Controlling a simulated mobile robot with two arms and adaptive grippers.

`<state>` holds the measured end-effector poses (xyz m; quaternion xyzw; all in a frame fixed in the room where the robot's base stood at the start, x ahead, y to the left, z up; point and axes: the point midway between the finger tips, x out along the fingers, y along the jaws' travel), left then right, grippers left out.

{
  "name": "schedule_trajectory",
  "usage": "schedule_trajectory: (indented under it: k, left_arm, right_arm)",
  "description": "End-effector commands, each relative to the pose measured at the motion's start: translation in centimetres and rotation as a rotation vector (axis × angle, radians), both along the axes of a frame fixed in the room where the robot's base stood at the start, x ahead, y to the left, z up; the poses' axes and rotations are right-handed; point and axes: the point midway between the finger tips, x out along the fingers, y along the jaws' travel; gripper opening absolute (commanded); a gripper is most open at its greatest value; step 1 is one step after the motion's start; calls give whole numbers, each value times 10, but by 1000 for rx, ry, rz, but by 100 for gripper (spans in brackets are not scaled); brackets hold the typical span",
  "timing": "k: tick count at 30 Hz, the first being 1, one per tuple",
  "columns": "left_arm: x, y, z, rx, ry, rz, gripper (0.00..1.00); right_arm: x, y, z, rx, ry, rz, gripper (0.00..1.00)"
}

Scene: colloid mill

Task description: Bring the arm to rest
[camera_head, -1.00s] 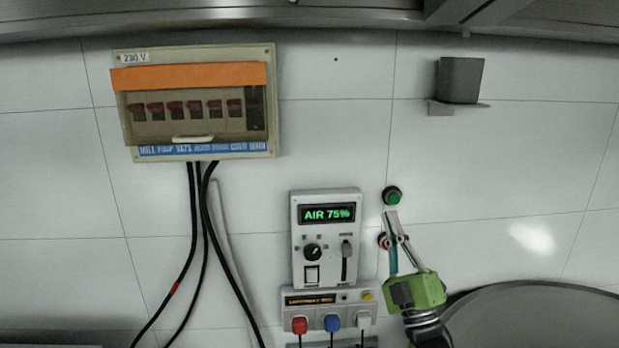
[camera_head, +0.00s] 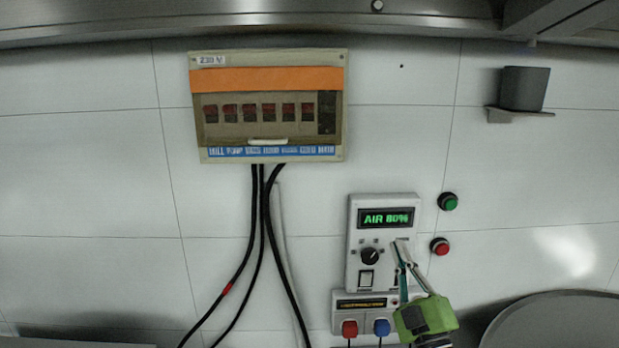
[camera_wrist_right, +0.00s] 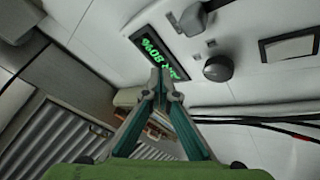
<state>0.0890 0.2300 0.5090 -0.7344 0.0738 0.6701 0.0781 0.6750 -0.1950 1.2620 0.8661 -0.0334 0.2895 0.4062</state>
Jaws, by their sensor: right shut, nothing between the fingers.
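My right gripper (camera_head: 400,243) is green with thin fingers and is shut and empty. In the head view its fingertips overlap the right side of the white control box (camera_head: 353,240), over its slider. Whether they touch it cannot be told. The box's display (camera_head: 385,218) reads AIR 80% in green, with a black knob (camera_head: 370,256) below. In the right wrist view the closed fingertips (camera_wrist_right: 159,75) lie across the green display (camera_wrist_right: 160,52), and the knob (camera_wrist_right: 218,68) is to their right. My left gripper is not in view.
A green button (camera_head: 448,201) and a red button (camera_head: 439,246) are on the wall right of the box. A breaker panel (camera_head: 267,80) with black cables hangs at upper left. A socket strip (camera_head: 342,302) with plugs sits below the box. A grey cup (camera_head: 523,88) stands on a shelf.

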Motion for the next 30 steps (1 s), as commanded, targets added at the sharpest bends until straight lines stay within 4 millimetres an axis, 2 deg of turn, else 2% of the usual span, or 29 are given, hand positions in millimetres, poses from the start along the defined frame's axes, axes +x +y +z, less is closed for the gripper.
schedule_trajectory:
  k: [8, 11, 14, 17, 21, 25, 30]
  left_arm:
    - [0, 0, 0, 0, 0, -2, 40]
    - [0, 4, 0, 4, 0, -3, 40]
    - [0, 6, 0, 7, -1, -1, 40]
    - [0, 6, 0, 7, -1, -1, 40]
    - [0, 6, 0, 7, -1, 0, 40]
    - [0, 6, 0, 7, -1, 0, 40]
    - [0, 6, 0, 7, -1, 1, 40]
  right_arm:
    - [-15, 11, -74, 81, 305, 45, 0]
    - [-32, 15, -116, 132, 477, 53, 0]
    - [-60, 17, -164, 199, 682, 48, 0]
    - [-98, 17, -209, 272, 886, 23, 0]
    - [-165, 12, -263, 380, 1163, -45, 0]
    - [-230, 6, -298, 469, 1382, -133, 0]
    - [-298, -2, -319, 552, 1575, -239, 0]
